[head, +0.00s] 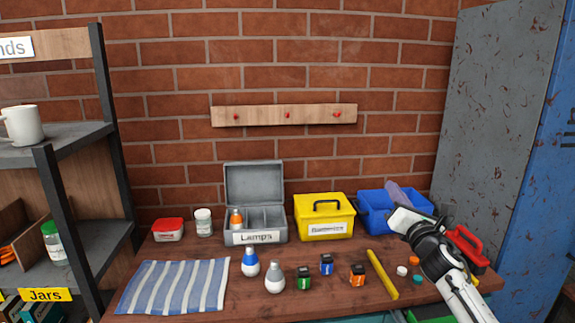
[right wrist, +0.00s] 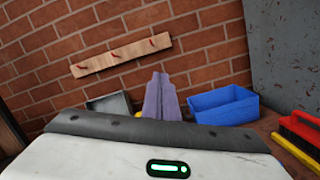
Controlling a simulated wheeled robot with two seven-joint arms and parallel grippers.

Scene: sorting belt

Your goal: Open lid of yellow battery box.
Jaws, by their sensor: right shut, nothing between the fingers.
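The yellow battery box (head: 308,231) stands on the table against the brick wall, right of the grey lamps box. Its lid (head: 342,202) is closed, with a black handle on it and a white label on the front. In the right wrist view only a sliver of yellow (right wrist: 138,114) shows beside the fingers; the rest is hidden. My right gripper (head: 391,186) is shut and empty, right of the yellow box and above the blue bin, apart from the box. Its pale purple fingers also show in the right wrist view (right wrist: 161,80). My left gripper is not in view.
A blue open bin (head: 375,222) stands right of the yellow box, a red brush (head: 468,243) beyond it. The grey lamps box (head: 254,185) is open at left. Bulbs, small batteries (head: 326,264), caps and a yellow bar (head: 382,274) lie in front. A striped cloth (head: 172,287) lies left.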

